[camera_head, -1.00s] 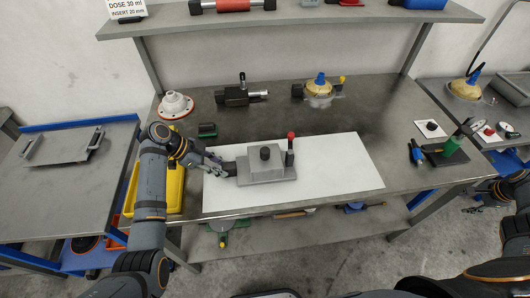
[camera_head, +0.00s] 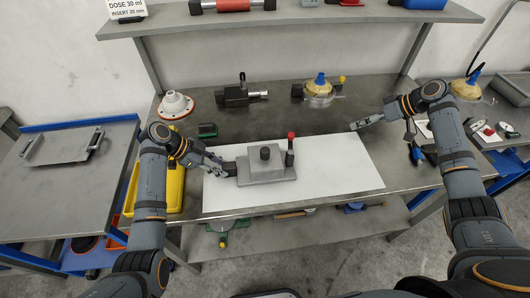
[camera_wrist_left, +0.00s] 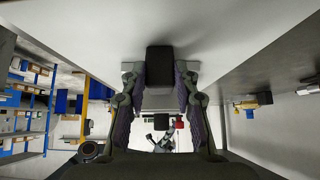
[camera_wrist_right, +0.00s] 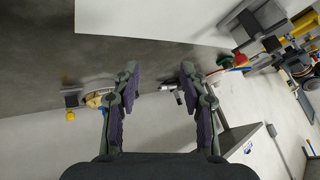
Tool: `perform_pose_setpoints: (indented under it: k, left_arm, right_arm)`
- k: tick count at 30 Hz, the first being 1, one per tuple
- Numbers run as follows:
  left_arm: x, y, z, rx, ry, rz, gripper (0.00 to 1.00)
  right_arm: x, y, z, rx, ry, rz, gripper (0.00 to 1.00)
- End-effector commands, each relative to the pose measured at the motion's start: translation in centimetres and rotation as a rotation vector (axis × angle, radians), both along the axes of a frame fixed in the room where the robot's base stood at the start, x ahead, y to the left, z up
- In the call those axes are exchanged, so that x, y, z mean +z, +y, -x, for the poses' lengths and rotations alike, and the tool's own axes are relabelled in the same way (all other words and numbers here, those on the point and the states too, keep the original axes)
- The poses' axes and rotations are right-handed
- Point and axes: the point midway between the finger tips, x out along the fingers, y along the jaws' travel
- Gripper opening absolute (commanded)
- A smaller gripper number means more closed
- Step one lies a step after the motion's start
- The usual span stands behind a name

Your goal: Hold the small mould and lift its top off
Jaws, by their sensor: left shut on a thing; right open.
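The small mould (camera_head: 262,176) is a grey metal block on the white mat. Its top plate has a dark knob (camera_head: 265,152) in the middle, and a red-tipped post (camera_head: 290,146) stands at its right side. My left gripper (camera_head: 222,167) is shut on the mould's dark side handle (camera_head: 230,168), which shows between its fingers in the left wrist view (camera_wrist_left: 160,66). My right gripper (camera_head: 354,126) is open and empty above the table, to the right of the mould and apart from it. Its spread fingers show in the right wrist view (camera_wrist_right: 160,82).
The white mat (camera_head: 340,165) is clear right of the mould. A dark clamp tool (camera_head: 240,95) and a yellow-topped device (camera_head: 320,90) stand at the back. A white-orange flanged part (camera_head: 174,105) is back left. A yellow bin (camera_head: 172,190) is at the table's left edge.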

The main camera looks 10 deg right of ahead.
Motion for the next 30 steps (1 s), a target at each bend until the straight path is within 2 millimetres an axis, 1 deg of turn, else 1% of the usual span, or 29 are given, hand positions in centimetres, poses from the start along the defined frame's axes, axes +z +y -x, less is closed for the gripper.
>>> perform_pose_setpoints:
  k: [1, 2, 3, 5, 6, 8, 9, 12, 15, 18, 25, 30]
  left_arm:
    - [0.0, 0.0, 0.0, 0.0, 0.0, 0.0, 0.0]
    - [0.0, 0.0, 0.0, 0.0, 0.0, 0.0, 0.0]
    - [0.0, 0.0, 0.0, 0.0, 0.0, 0.0, 0.0]
    - [0.0, 0.0, 0.0, 0.0, 0.0, 0.0, 0.0]
    - [0.0, 0.0, 0.0, 0.0, 0.0, 0.0, 0.0]
    - [0.0, 0.0, 0.0, 0.0, 0.0, 0.0, 0.0]
    - [0.0, 0.0, 0.0, 0.0, 0.0, 0.0, 0.0]
    - [0.0, 0.0, 0.0, 0.0, 0.0, 0.0, 0.0]
    - [0.0, 0.0, 0.0, 0.0, 0.0, 0.0, 0.0]
    - [0.0, 0.0, 0.0, 0.0, 0.0, 0.0, 0.0]
    - [0.0, 0.0, 0.0, 0.0, 0.0, 0.0, 0.0]
    - [0.0, 0.0, 0.0, 0.0, 0.0, 0.0, 0.0]
  right_arm:
    - [-0.2, 3.1, 0.0, 0.1, -0.025, -0.004, 0.43]
    - [-0.2, 4.9, 0.1, 0.165, -0.042, -0.004, 0.43]
    - [-0.3, 7.2, 0.3, 0.252, -0.069, 0.0, 0.43]
    - [-0.1, 10.7, 0.7, 0.384, -0.114, 0.002, 0.43]
    - [0.1, 12.9, 1.0, 0.47, -0.147, 0.002, 0.43]
    - [0.5, 15.9, 1.6, 0.593, -0.198, 0.003, 0.43]
    - [0.9, 17.8, 2.1, 0.668, -0.233, 0.002, 0.43]
    - [1.7, 21.4, 3.1, 0.825, -0.313, 0.003, 0.43]
    - [2.5, 23.7, 3.8, 0.929, -0.372, 0.005, 0.43]
    - [2.9, 24.9, 4.3, 0.986, -0.406, 0.005, 0.43]
    - [2.7, 25.4, 4.4, 1.002, -0.414, 0.006, 0.43]
    - [1.4, 26.9, 4.5, 1.002, -0.413, 0.002, 0.43]
